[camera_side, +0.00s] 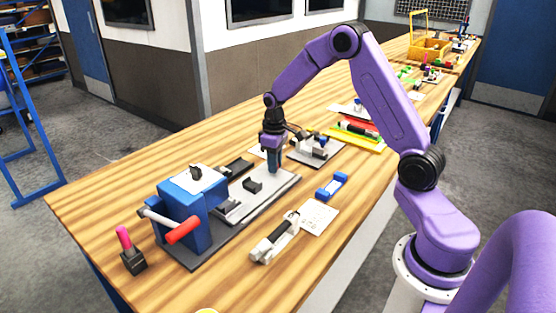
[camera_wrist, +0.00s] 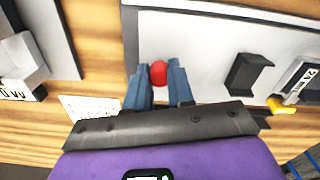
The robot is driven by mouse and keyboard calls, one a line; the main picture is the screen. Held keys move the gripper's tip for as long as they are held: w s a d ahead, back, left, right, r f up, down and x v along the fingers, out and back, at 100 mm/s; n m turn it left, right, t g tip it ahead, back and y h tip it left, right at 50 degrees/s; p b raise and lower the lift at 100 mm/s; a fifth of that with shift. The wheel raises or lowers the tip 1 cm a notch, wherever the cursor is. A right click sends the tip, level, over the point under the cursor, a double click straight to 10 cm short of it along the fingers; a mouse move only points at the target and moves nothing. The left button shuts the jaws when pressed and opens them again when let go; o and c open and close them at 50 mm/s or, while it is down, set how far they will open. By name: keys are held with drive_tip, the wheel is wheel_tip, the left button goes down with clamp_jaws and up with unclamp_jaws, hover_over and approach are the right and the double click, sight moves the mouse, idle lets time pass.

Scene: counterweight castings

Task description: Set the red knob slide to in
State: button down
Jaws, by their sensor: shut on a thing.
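My gripper (camera_wrist: 160,77) is shut on the red knob (camera_wrist: 158,72) in the wrist view, with one blue finger on each side of it. The knob sits over the pale grey plate (camera_wrist: 205,50). In the side view, my gripper (camera_side: 273,170) points down at the far part of that plate (camera_side: 283,184). The fingers hide the knob there. The slide's track and its end positions cannot be made out.
A blue housing (camera_side: 183,213) with a red-gripped handle (camera_side: 185,229) stands at the near end of the plate. A small black block (camera_side: 253,185) stands on the plate. A blue part (camera_side: 332,186) and a white-and-black clamp (camera_side: 274,238) lie to the right. A pink-topped item (camera_side: 124,238) stands at left.

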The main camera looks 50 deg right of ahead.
drive_tip(key=a, duration=0.6)
drive_tip(key=shift+a, duration=0.25)
drive_tip(key=shift+w+a, duration=0.1)
drive_tip(key=c, duration=1)
unclamp_jaws()
drive_tip(key=shift+r, duration=0.1)
drive_tip(key=shift+r, duration=0.25)
wheel_tip(320, 180, up, 17)
drive_tip(key=shift+f, duration=0.1)
